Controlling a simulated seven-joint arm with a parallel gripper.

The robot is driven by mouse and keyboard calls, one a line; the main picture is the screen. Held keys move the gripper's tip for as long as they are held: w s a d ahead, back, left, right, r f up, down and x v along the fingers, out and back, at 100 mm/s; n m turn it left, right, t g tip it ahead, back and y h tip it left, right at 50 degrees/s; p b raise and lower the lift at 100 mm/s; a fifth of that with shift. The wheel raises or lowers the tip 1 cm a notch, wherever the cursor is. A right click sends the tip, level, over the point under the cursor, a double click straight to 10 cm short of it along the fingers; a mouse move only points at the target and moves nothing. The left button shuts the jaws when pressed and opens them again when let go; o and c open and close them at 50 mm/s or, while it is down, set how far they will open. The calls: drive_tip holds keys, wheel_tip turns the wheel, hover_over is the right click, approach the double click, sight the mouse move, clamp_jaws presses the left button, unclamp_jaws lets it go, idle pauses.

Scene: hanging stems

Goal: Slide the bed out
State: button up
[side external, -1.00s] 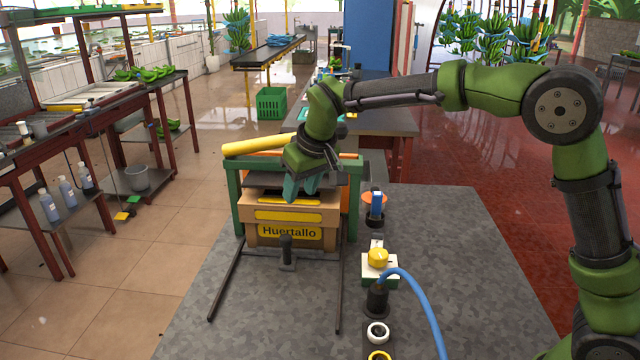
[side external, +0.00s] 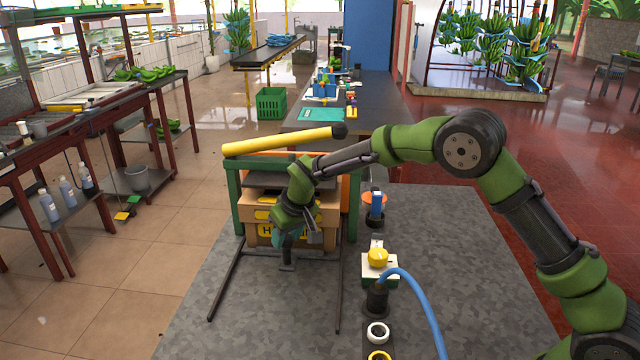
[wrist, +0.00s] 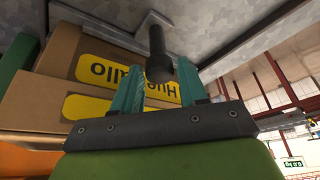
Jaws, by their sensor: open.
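The bed is mostly hidden under the cardboard box (side external: 327,212) marked "Huertallo", inside a green frame. A dark upright handle post (side external: 287,264) stands at the front of the box, and it also shows in the wrist view (wrist: 157,48). My gripper (side external: 284,239) is in front of the box, above the post and partly covering it. In the wrist view, my open teal fingers (wrist: 161,72) appear on either side of the post's knobbed end. I cannot tell whether they touch it. The box label (wrist: 112,70) is behind the fingers.
Two dark rails (side external: 226,279) run forward from the frame over the grey table (side external: 440,260). A yellow roller (side external: 277,141) lies across the top of the frame (side external: 235,190). A yellow-knobbed control box (side external: 378,259) and blue hose stand to the right.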

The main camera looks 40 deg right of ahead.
clamp_jaws()
idle(0.3)
drive_tip(key=shift+a, duration=0.1)
drive_tip(key=s+a, duration=1.5)
drive_tip(key=shift+s, duration=0.1)
drive_tip(key=shift+s+a, duration=0.1)
unclamp_jaws()
